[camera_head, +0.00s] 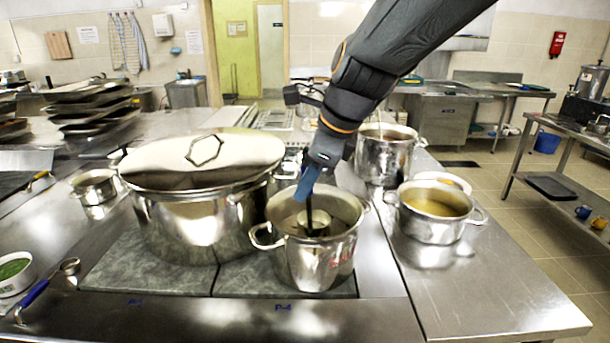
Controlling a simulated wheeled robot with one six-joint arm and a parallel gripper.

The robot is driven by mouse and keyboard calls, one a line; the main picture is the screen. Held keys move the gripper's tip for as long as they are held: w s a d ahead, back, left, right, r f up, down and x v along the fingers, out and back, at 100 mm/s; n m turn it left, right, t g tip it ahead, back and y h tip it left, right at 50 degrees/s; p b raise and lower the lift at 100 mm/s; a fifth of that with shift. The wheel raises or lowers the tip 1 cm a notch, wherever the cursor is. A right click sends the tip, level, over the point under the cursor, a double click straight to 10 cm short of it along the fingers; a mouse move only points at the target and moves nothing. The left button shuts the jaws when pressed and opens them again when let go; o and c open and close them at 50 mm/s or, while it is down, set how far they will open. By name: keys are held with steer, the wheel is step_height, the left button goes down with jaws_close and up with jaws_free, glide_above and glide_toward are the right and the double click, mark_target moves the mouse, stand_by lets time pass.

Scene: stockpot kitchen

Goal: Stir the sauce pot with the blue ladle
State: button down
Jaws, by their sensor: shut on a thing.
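The sauce pot (312,262) is a steel pot with two side handles and partly readable red lettering. It stands at the front of the grey cooktop, beside a large lidded stockpot. My gripper (318,160) is above the pot and shut on the blue handle of a ladle (306,186). The ladle's dark shaft runs down into the pot, and its round bowl shows inside, near the middle. The contents of the pot are hard to make out. The gripper's fingers are partly hidden by my arm.
The lidded stockpot (180,222) stands close on the left. A pot of yellowish soup (436,222) and a taller pot (384,160) stand to the right. Another blue-handled utensil (36,291) lies at the left front. The right front counter (480,300) is clear.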

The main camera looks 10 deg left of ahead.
step_height(320, 180, down, 6)
steer(key=b, duration=0.2)
stand_by(0.4)
steer(key=shift+w, duration=0.1)
stand_by(0.4)
